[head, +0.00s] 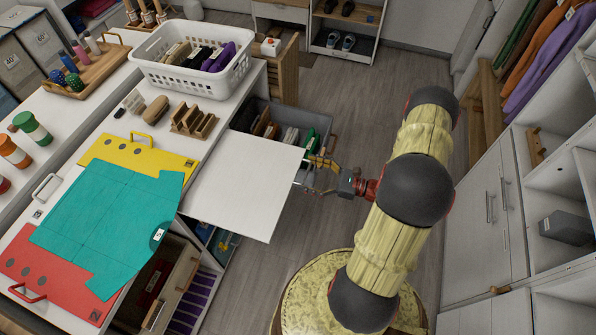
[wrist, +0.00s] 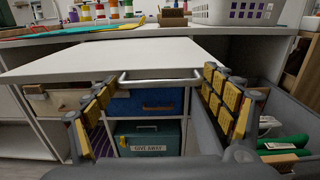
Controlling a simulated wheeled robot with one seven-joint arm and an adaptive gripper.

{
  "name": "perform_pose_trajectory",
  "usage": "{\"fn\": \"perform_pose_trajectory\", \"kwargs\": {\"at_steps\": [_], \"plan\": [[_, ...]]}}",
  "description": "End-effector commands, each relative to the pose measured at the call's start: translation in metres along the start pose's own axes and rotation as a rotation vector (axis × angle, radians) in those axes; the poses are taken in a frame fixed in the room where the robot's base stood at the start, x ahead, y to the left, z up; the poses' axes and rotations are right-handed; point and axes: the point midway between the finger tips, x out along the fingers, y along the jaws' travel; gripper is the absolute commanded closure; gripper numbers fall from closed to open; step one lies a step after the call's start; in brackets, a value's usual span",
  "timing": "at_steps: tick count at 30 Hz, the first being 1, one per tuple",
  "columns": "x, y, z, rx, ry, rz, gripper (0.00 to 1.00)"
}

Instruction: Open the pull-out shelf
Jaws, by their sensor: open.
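The pull-out shelf (head: 245,185) is a flat white board that sticks out from under the white counter. It also shows in the wrist view (wrist: 110,58), with a metal bar handle (wrist: 160,77) on its front edge. My gripper (head: 312,172) is at the shelf's front edge, by the handle. In the wrist view my gripper (wrist: 160,105) is open, with one yellow-padded finger on each side and nothing held between them. The handle lies ahead between the fingers; I cannot tell whether they touch it.
A grey open drawer (wrist: 285,115) with items juts out right of the shelf. Under it are a blue drawer (wrist: 147,103) and a teal box (wrist: 147,140). A white basket (head: 165,70) and teal folder (head: 110,220) lie on the counter. The floor (head: 370,110) behind my arm is clear.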

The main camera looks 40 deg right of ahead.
Motion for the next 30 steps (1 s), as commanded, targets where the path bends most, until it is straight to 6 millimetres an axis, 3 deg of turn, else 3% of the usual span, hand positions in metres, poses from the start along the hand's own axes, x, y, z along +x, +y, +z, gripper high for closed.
{"fn": "perform_pose_trajectory", "kwargs": {"at_steps": [1,3,12,23,30], "plan": [[-0.016,-0.004,-0.001,0.001,0.002,-0.017,0.02],[-0.029,-0.002,-0.001,0.003,0.002,-0.016,0.02],[-0.067,0.001,-0.001,0.005,0.0,-0.009,0.02],[-0.072,0.002,-0.001,0.006,0.0,-0.005,0.02],[-0.07,0.002,0.006,0.0,0.001,0.002,0.14]]}}
